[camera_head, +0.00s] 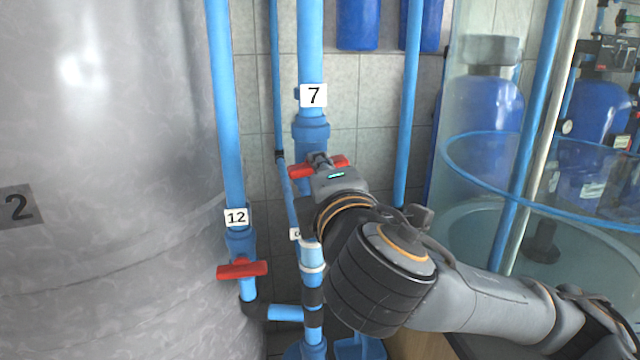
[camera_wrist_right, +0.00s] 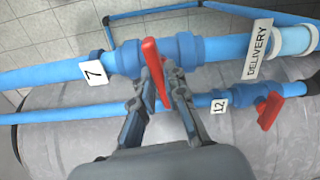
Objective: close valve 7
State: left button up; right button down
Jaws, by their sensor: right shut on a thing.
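Valve 7 sits on a thick blue vertical pipe below a white label "7" (camera_head: 314,95); the label also shows in the right wrist view (camera_wrist_right: 94,73). Its red handle (camera_head: 300,171) lies roughly crosswise to the pipe, and it also shows in the right wrist view (camera_wrist_right: 151,58). My right gripper (camera_head: 320,161) is shut on this handle, with its fingers on both sides of it in the right wrist view (camera_wrist_right: 158,80). The gripper body hides part of the valve in the head view. My left gripper is not in view.
Valve 12, with a red handle (camera_head: 242,269) and a label "12" (camera_head: 236,218), stands close at the left. A large grey tank (camera_head: 110,120) fills the left side. Thin blue pipes and a clear tank with a blue rim (camera_head: 470,175) stand to the right.

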jog(key=shift+f+m+b, duration=0.15)
jog(key=shift+m+b, duration=0.25)
jog(key=shift+m, duration=0.4)
jog(key=c, duration=1.4)
grip_release()
jog(key=s, duration=0.2)
jog(key=s+d, duration=0.1)
jog(key=s, duration=0.4)
jog(key=shift+s+d, duration=0.25)
